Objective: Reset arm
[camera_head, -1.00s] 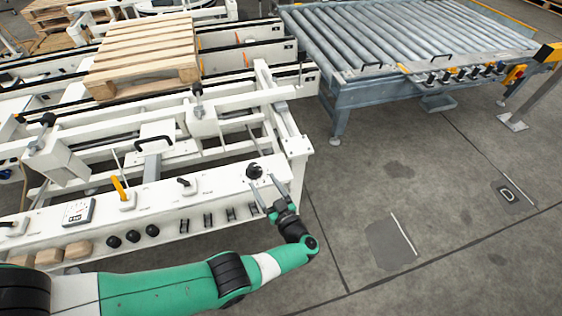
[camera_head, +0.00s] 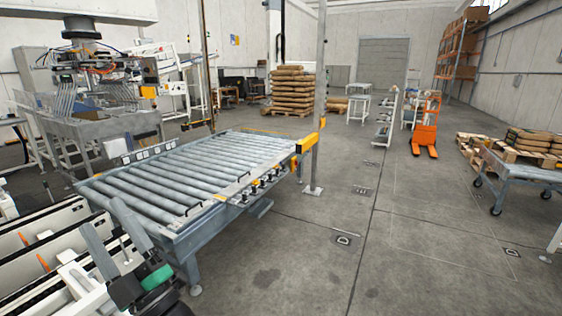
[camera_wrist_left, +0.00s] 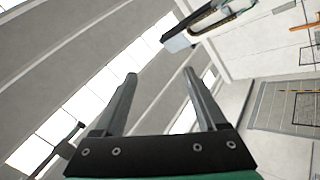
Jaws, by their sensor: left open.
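My left gripper (camera_head: 116,236) shows at the lower left of the head view, with its two grey fingers pointing up and spread apart. It is open and nothing is between the fingers. In the left wrist view my left gripper (camera_wrist_left: 160,90) has both fingers apart, with the walls and bright windows of the hall behind them. My right gripper is in neither view.
A roller conveyor (camera_head: 190,178) stands just beyond my left gripper. White machine frames (camera_head: 40,240) lie at the lower left. A metal post (camera_head: 317,120) stands by the conveyor's right end. A cart (camera_head: 520,170) stands far right.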

